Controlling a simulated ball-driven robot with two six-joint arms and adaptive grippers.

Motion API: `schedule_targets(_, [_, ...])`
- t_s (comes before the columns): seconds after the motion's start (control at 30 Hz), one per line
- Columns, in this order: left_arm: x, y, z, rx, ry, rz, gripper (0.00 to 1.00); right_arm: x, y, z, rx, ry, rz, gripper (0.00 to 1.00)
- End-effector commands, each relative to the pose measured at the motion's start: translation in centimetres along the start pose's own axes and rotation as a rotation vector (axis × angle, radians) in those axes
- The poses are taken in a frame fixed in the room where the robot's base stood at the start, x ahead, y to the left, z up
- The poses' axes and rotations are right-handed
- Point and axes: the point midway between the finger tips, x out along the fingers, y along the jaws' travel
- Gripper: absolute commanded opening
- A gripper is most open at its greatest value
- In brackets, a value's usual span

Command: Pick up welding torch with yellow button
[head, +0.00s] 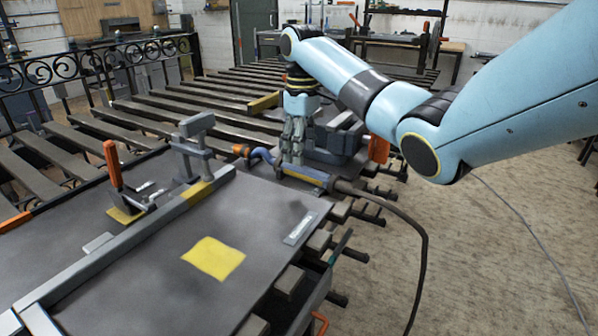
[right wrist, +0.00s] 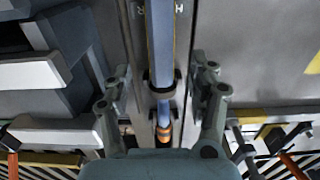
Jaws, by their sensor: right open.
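The welding torch (head: 316,178) lies at the far right of the metal table, with a blue body, a yellow strip along its handle, a bent neck and an orange tip. A dark cable runs from its right end over the table edge. My right gripper (head: 293,158) points down directly over the torch. In the right wrist view the torch (right wrist: 161,45) runs between the two open fingers of the gripper (right wrist: 160,80), with a gap on each side. Whether the fingertips touch the table is unclear. My left gripper is out of view.
A grey vise-like block (head: 338,138) stands close behind the gripper. A clamp with an orange handle (head: 113,165) and a grey clamp (head: 197,130) stand on the table (head: 150,275) to the left. A yellow square (head: 213,258) lies on the clear front part.

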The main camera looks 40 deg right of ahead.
Motion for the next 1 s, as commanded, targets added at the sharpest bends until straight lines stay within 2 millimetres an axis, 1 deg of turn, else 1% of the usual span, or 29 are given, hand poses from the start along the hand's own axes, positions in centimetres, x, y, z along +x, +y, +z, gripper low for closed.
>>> schedule_targets(0.07, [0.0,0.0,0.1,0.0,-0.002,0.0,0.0,0.6,-0.1,0.0,0.0,-0.002,-0.001,0.6])
schedule_targets(0.17, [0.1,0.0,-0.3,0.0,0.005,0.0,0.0,2.0,-0.2,-0.1,0.0,-0.002,-0.003,0.6])
schedule_targets(0.3, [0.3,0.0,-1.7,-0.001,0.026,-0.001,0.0,4.3,-0.2,-0.3,0.001,-0.001,-0.002,0.6])
schedule_targets(0.4, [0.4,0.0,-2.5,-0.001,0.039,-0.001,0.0,5.2,-0.2,-0.3,0.001,-0.001,-0.001,0.6])
schedule_targets(0.5, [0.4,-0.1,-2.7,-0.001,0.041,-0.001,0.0,5.4,-0.2,-0.3,0.001,0.0,0.0,0.6])
schedule_targets(0.67, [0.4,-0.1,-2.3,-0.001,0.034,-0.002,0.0,5.4,-0.2,-0.3,0.001,0.0,0.0,0.6])
schedule_targets(0.83, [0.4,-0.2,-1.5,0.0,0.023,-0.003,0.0,5.3,-0.2,-0.3,0.001,0.0,0.0,0.37])
schedule_targets(1.0, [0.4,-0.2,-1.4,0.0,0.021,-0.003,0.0,5.3,-0.2,-0.3,0.001,0.0,0.0,0.15])
